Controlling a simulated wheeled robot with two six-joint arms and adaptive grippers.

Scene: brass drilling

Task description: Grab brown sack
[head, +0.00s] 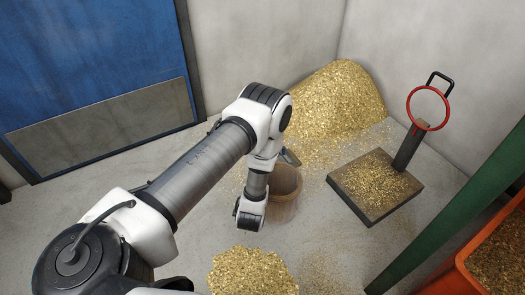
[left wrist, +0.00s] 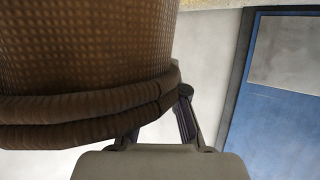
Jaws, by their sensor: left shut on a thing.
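The brown sack (head: 287,187) shows in the head view as an open-topped, upright, tan container just right of my left wrist, which hides part of it. In the left wrist view the brown sack (left wrist: 85,50) fills the upper left, with woven cloth and a thick rolled rim. My left gripper (left wrist: 165,115) is shut on the sack at this rim; one finger shows beside the rim and the other is mostly hidden behind it. In the head view my left fingers are hidden. My right gripper is not in view.
A large pile of golden chips (head: 335,100) lies behind the sack, and a smaller pile (head: 250,272) lies in front. A platform scale (head: 375,187) with a red ring stands to the right. A green post (head: 450,210) and an orange bin (head: 470,270) are at far right.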

